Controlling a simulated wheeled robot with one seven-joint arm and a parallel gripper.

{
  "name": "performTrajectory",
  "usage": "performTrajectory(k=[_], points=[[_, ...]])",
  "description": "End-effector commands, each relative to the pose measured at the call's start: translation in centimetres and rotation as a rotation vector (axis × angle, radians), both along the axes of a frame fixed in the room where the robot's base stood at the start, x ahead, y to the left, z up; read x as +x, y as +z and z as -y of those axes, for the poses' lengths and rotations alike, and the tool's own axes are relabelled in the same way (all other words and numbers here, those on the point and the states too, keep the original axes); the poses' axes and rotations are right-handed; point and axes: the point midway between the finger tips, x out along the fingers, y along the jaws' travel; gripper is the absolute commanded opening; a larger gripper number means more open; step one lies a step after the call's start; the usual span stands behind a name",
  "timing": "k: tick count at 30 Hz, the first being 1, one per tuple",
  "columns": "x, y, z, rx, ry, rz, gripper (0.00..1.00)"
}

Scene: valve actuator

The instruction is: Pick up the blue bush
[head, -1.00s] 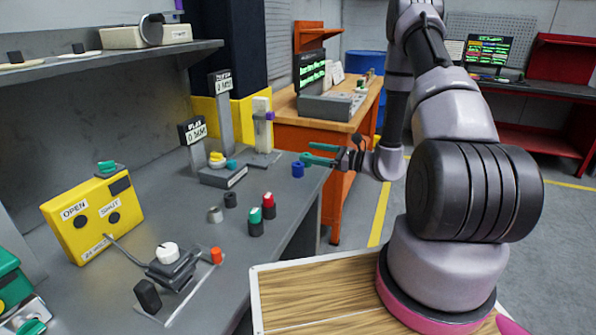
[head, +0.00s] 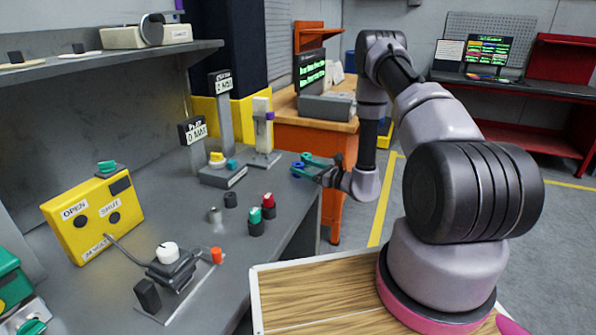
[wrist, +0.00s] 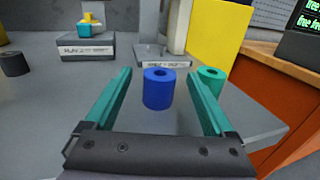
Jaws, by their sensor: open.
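The blue bush (wrist: 159,89) is a short upright cylinder with a hole in its top. It stands on the grey bench (wrist: 60,130) near the right edge. In the wrist view it lies between and just ahead of the two teal fingers of my gripper (wrist: 159,80), which are open and apart from it. In the head view my gripper (head: 306,168) is low over the bench edge, and the blue bush (head: 297,168) is partly hidden by the fingers.
A teal bush (wrist: 211,82) stands just right of the blue one, by the right fingertip. A grey block with a yellow and teal part (wrist: 88,40) and a post base (wrist: 163,57) stand behind. Dark bushes (head: 231,200) and red and green-topped pieces (head: 268,205) stand nearer.

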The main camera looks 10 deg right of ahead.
Motion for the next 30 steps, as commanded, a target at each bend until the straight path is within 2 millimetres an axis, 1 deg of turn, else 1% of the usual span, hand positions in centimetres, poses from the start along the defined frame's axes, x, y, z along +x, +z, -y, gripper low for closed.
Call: performTrajectory(k=[1,6,14,17,18,20,21,30], points=[[0.6,-0.1,-0.7,-0.003,0.004,0.003,0.88],[2.0,-0.1,-1.8,-0.002,0.001,0.001,0.88],[2.3,-0.1,-1.9,-0.001,0.0,0.001,0.88],[2.2,0.0,-2.0,-0.001,0.0,0.001,0.54],[2.2,0.0,-2.0,-0.001,0.0,0.001,0.38],[2.2,-0.1,-2.0,-0.001,0.0,0.001,0.15],[2.2,-0.1,-2.0,-0.001,0.0,0.001,0.0],[2.3,0.1,-1.9,-0.001,0.0,0.002,0.0]])
